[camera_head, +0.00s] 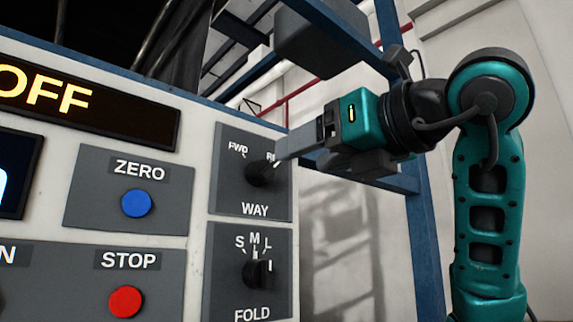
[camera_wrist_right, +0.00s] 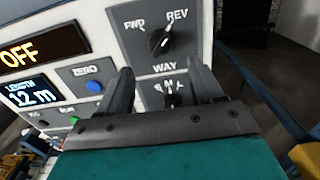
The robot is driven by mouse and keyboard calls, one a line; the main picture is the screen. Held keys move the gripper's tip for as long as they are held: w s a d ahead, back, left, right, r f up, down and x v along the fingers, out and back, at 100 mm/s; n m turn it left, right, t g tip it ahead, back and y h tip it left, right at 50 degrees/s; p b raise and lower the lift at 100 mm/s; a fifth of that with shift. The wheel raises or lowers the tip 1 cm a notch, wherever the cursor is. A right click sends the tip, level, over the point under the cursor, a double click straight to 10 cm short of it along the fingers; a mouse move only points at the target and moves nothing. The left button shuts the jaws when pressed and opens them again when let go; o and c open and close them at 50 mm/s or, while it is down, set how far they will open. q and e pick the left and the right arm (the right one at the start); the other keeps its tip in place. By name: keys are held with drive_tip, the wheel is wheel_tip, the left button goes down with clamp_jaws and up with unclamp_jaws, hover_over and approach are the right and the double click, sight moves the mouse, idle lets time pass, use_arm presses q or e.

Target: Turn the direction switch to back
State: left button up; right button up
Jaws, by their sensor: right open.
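The direction switch is a black knob (camera_head: 260,173) on a dark grey plate labelled WAY, with FWD at its upper left and REV at its upper right. It also shows in the right wrist view (camera_wrist_right: 175,40), and its raised grip slants from lower left to upper right, towards REV. My right gripper (camera_head: 279,152) reaches in from the right, its fingertips close to the knob and partly covering the REV label. In the wrist view its two fingers (camera_wrist_right: 162,66) are spread, with nothing between them, and the knob appears beyond the tips. I cannot tell whether they touch it. My left gripper is not in view.
A display (camera_head: 80,105) reads OFF. A blue frame post (camera_head: 425,240) stands right of the panel.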

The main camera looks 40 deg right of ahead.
drive_tip(key=s, duration=0.4)
drive_tip(key=shift+s+d, duration=0.15)
drive_tip(key=shift+d, duration=0.05)
idle(0.3)
